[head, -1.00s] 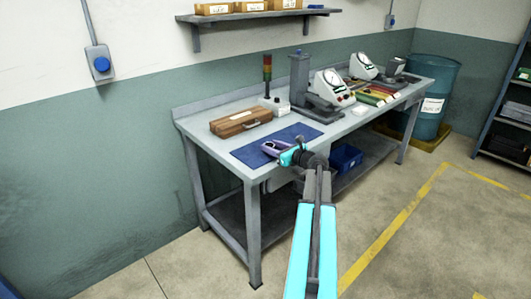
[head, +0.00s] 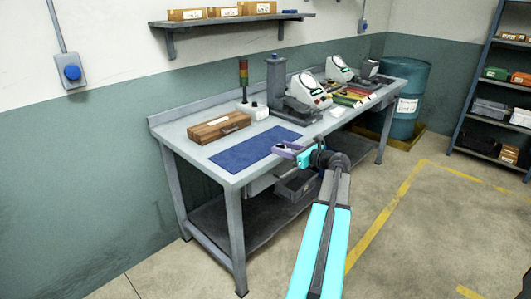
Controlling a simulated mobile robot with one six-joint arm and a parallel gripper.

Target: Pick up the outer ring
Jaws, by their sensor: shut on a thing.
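My gripper (head: 284,150) is at the end of my cyan and grey arm in the head view, with purple fingers. It is above the front right edge of the blue mat (head: 245,152) on the workbench. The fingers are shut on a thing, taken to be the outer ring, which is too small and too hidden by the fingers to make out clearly. The visible part of the mat is bare.
On the grey workbench (head: 203,168) stand a brown wooden case (head: 219,127), a dark column stand (head: 275,78), dial gauges (head: 310,88) and coloured trays (head: 352,97). A blue drum (head: 405,112) is beyond the bench.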

